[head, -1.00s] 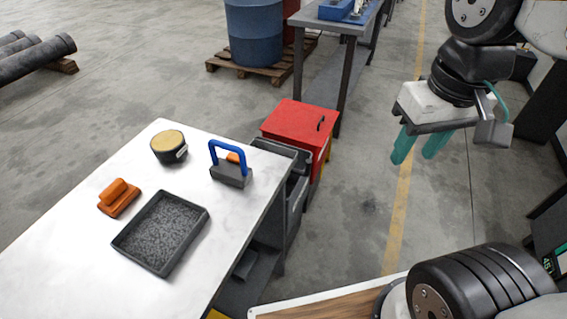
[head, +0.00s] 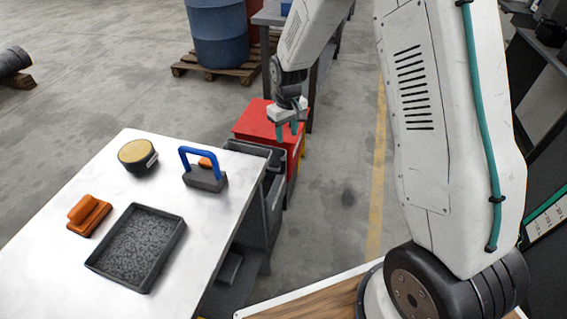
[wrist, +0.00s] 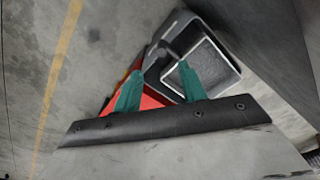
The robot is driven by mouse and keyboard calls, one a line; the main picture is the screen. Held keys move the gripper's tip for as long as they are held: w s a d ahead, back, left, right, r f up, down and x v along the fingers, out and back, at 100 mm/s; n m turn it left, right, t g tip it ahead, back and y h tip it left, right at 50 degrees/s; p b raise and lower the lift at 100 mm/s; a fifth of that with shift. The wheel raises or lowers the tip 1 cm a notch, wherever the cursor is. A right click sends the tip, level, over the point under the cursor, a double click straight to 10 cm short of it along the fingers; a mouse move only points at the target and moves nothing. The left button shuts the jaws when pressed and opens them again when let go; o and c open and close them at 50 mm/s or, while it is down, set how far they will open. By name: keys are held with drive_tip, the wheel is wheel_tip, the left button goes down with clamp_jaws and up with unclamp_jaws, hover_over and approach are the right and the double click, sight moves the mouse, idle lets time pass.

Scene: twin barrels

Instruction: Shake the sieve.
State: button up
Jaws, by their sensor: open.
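A round, dark-rimmed thing with a tan top and a small side handle, which I take for the sieve (head: 137,151), sits on the white worktop (head: 60,270) near its far left edge. It is not seen in the wrist view. My gripper (head: 287,131) is open and empty, pointing down beyond the worktop's right side, in front of the red cabinet in the picture. It is well apart from the sieve. Its two green fingers also show in the wrist view (wrist: 159,70), with nothing between them but the background.
A grey tray of granules (head: 138,248), an orange block tool (head: 88,215) and a dark block with a blue handle (head: 205,177) share the worktop. A red cabinet (head: 262,119) and dark open bins (head: 272,185) stand beside it. A blue barrel (head: 215,35) stands behind.

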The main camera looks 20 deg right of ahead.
sight(283, 163)
drive_tip(key=f, duration=0.5)
drive_tip(key=w+f, duration=0.1)
drive_tip(key=f, duration=0.4)
drive_tip(key=w+f, duration=0.1)
drive_tip(key=f, duration=0.3)
drive_tip(key=shift+w+a+f, duration=0.1)
drive_tip(key=shift+a+f, duration=0.1)
drive_tip(key=shift+f, duration=0.95)
